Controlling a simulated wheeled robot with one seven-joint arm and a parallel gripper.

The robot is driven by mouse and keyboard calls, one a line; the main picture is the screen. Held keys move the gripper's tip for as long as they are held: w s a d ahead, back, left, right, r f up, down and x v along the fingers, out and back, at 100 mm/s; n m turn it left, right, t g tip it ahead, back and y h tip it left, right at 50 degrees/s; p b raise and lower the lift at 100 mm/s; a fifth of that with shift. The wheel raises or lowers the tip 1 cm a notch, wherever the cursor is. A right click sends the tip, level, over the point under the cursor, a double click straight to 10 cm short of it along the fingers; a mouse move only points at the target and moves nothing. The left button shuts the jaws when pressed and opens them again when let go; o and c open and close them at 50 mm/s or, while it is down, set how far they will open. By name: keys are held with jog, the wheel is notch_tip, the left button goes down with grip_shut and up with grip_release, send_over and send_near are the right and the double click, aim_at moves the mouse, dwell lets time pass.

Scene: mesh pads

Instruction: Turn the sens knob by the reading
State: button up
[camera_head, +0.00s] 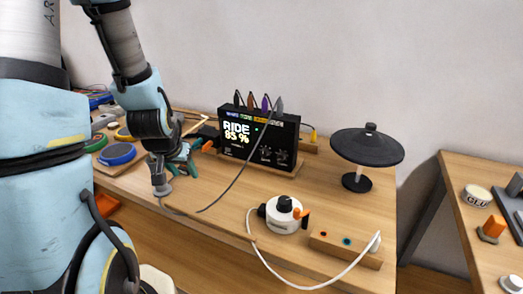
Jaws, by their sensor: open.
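A black module (258,139) stands on the wooden bench, its lit screen (237,132) reading "RIDE 85 %". Small knobs show on its front, right of the screen, but they are too small to read, so I cannot tell which one is the sens knob. My gripper (162,186) points down near the bench's front edge, left of the module and apart from it. It is open, though its fingers are small in view. I see nothing held in it.
A dark cable crosses in front of the module. A white round device (283,217) with a black top, a wooden block (345,249) and a white cable lie in front. A black practice cymbal (367,146) stands right. Tape rolls (117,154) lie left. A side table holds a glue tin (477,197).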

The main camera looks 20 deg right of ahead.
jog(key=shift+o, duration=0.5)
jog(key=w+d+f+m+t+h+p, duration=0.1)
jog(key=d+m+t+h+p, duration=0.1)
jog(key=d, duration=0.8)
jog(key=shift+w+f+m+h, duration=0.2)
jog(key=shift+w+m+h, duration=0.1)
jog(key=shift+m+h, duration=0.3)
jog(key=m+t+h+b, duration=0.2)
jog(key=t+h+b, duration=0.15)
jog(key=b, duration=0.25)
send_near(263, 154)
jog(key=shift+w+a+g, duration=0.1)
jog(key=shift+a+g, duration=0.05)
jog(key=shift+g, duration=0.2)
jog(key=shift+w+f+b, duration=0.1)
jog(key=shift+b, duration=0.6)
jog(key=x, duration=0.2)
jog(key=p+x, duration=0.1)
jog(key=x, duration=0.2)
jog(key=p+x, duration=0.1)
jog(key=x, duration=0.2)
jog(key=shift+r, duration=0.3)
jog(key=shift+c, duration=0.2)
grip_shut()
